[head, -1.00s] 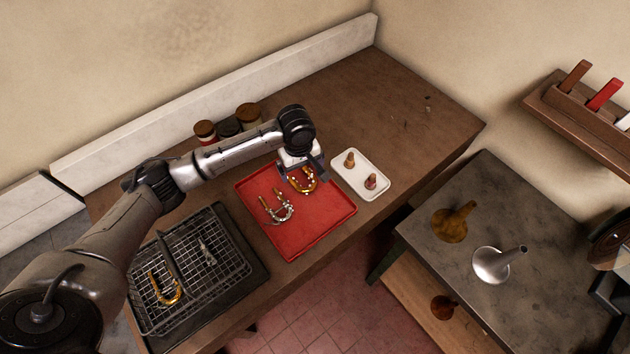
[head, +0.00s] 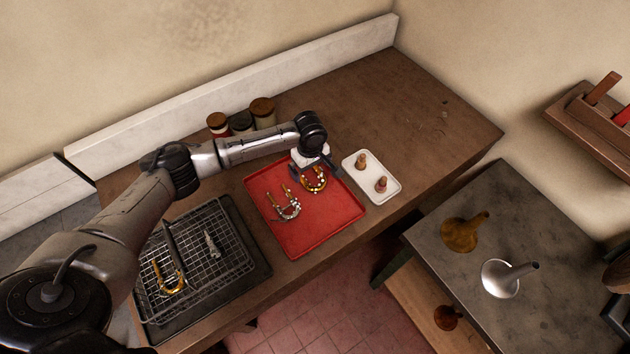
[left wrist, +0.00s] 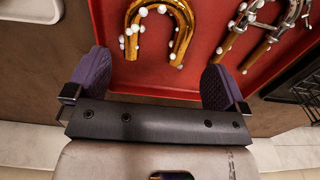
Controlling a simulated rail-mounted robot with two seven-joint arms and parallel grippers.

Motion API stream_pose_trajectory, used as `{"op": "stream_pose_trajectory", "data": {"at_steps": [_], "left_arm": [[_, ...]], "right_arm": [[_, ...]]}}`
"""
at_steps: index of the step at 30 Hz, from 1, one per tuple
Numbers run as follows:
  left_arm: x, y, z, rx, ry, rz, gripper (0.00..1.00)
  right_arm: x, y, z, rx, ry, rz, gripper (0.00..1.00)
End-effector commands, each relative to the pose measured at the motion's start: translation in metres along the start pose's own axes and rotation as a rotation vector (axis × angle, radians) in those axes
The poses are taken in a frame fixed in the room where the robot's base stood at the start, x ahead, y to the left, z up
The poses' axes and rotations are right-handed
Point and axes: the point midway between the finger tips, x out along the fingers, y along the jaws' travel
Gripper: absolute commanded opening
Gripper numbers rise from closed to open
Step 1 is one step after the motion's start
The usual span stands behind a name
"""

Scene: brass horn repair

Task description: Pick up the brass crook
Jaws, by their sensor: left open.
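A U-shaped brass crook (head: 315,187) dotted with white blobs lies in the red tray; it shows at the top of the left wrist view (left wrist: 183,22). My left gripper (head: 314,170) is open over the tray's far right part, at that crook. In the left wrist view, its two purple-padded fingers (left wrist: 157,78) stand wide apart, with the crook ahead between them and nothing held. A second crook, part brass and part silver (head: 290,208), lies to its left in the tray. Another bare brass crook (head: 172,286) is on the wire rack. My right gripper is not in view.
The red tray (head: 315,238) sits on a brown bench. A white tray (head: 384,197) with two small pieces is close to its right. A wire rack (head: 225,262) is to the left. Several jars (head: 241,122) stand behind my arm. A side table (head: 555,275) holds funnel-shaped parts.

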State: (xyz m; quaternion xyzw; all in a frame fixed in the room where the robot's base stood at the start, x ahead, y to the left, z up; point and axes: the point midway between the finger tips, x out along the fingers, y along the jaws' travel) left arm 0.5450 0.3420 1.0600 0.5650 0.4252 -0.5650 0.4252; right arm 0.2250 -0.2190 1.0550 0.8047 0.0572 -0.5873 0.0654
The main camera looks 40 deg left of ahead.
Motion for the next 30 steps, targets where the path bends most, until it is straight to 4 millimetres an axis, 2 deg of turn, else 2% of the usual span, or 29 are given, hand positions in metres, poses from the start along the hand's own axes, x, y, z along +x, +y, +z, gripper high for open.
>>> {"op": "stream_pose_trajectory", "data": {"at_steps": [10, 15, 21, 30], "left_arm": [[0.042, 0.003, 0.005, 0.000, 0.000, -0.002, 1.00], [0.049, 0.003, 0.005, 0.001, 0.001, -0.001, 1.00], [0.049, 0.003, 0.005, 0.001, 0.001, 0.000, 1.00], [0.049, 0.003, 0.005, 0.001, 0.000, 0.000, 0.72]], "right_arm": [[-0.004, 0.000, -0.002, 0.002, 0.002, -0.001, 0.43], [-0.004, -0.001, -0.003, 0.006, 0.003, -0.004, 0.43], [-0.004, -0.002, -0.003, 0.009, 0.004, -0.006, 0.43], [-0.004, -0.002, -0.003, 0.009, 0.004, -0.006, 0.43]]}}
